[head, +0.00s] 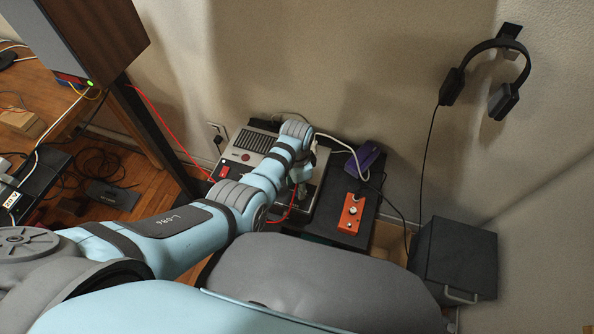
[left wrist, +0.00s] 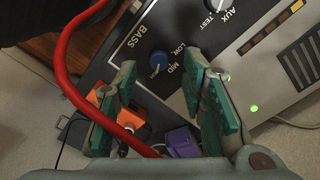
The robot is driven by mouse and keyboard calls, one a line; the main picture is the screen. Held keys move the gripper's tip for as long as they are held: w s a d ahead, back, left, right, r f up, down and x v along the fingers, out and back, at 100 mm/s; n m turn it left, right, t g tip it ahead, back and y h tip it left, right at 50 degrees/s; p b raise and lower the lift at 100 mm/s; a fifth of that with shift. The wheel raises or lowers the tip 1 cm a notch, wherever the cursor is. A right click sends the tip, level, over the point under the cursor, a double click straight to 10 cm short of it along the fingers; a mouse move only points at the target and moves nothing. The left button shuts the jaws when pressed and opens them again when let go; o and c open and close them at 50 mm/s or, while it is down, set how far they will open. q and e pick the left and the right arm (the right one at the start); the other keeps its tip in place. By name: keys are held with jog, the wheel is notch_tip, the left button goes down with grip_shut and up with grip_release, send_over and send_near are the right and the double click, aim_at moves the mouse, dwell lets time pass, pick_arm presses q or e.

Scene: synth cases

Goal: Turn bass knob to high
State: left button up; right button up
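In the left wrist view, the blue bass knob (left wrist: 158,62) sits on a dark panel lettered BASS, with LOW and MID beside it; no HIGH mark can be read. Its pointer direction is too small to tell. My left gripper (left wrist: 160,76) is open, its two green-padded fingers apart, with the knob showing between and just beyond the tips. I see no contact. In the head view, my left arm reaches over the grey device (head: 262,142), and its gripper (head: 301,178) is at the device's right side. The knob is hidden there. My right gripper is not in view.
A red cable (left wrist: 62,62) runs close past the left finger. An orange box (head: 353,213) and a purple box (head: 368,155) stand right of the device. A second, lettered AUX/TEST knob (left wrist: 216,4) is nearby. Headphones (head: 505,100) hang on the wall.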

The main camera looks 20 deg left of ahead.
aim_at(297, 191)
pick_arm(q)
notch_tip(297, 191, up, 9)
jog(key=shift+a, duration=0.1)
dwell(0.4)
